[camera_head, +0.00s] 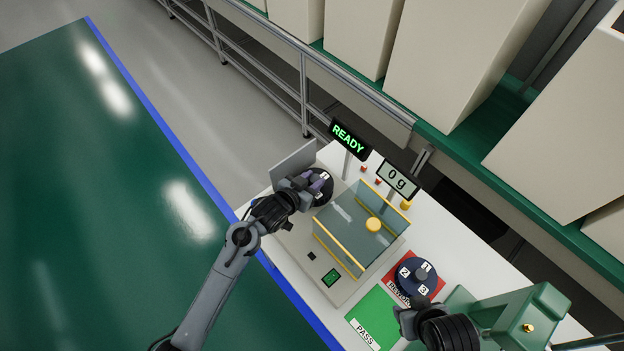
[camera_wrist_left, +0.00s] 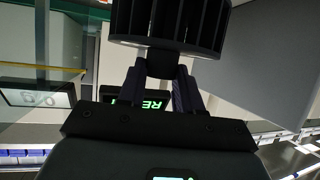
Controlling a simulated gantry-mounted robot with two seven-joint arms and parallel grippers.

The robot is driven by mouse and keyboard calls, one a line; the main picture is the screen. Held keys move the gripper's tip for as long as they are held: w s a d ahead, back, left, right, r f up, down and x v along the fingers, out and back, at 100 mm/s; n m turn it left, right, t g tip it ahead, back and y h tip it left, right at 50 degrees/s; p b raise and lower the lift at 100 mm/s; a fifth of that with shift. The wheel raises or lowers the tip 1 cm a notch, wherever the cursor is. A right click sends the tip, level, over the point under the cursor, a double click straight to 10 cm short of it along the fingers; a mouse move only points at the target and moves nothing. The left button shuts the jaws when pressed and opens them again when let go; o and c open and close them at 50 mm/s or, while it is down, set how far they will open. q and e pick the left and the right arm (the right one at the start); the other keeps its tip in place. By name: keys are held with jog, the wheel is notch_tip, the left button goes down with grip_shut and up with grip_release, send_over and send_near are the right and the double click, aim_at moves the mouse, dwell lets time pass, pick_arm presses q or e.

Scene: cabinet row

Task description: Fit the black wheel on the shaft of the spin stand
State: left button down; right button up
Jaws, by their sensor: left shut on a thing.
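The black wheel (camera_head: 326,194), a disc with white number labels, is in my left gripper (camera_head: 317,182), in front of the spin stand's grey panel (camera_head: 291,163). The left wrist view shows the finned black wheel (camera_wrist_left: 170,22) at the top, with the fingers (camera_wrist_left: 160,88) shut on its small hub. The shaft is hidden behind the wheel and gripper, so I cannot tell whether the wheel is on it. My right gripper (camera_head: 404,318) is at the lower right, beside the green pad; its jaws are not clear.
A glass-walled scale (camera_head: 340,245) with a yellow pan stands right of the spin stand. A dark blue numbered wheel (camera_head: 418,277) lies on the red rework pad (camera_head: 437,288). The green PASS pad (camera_head: 372,312) looks empty. A green machine (camera_head: 530,318) stands at lower right.

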pick_arm(q)
jog(key=shift+f+b, duration=0.6)
jog(key=shift+f, duration=0.5)
jog(key=c, duration=0.7)
grip_release()
jog(key=shift+f, duration=0.1)
jog(key=shift+s, duration=0.1)
jog(key=p+v, duration=0.2)
jog(key=v, duration=0.8)
jog(key=shift+s+a+r, duration=0.2)
jog(key=shift+s, duration=0.05)
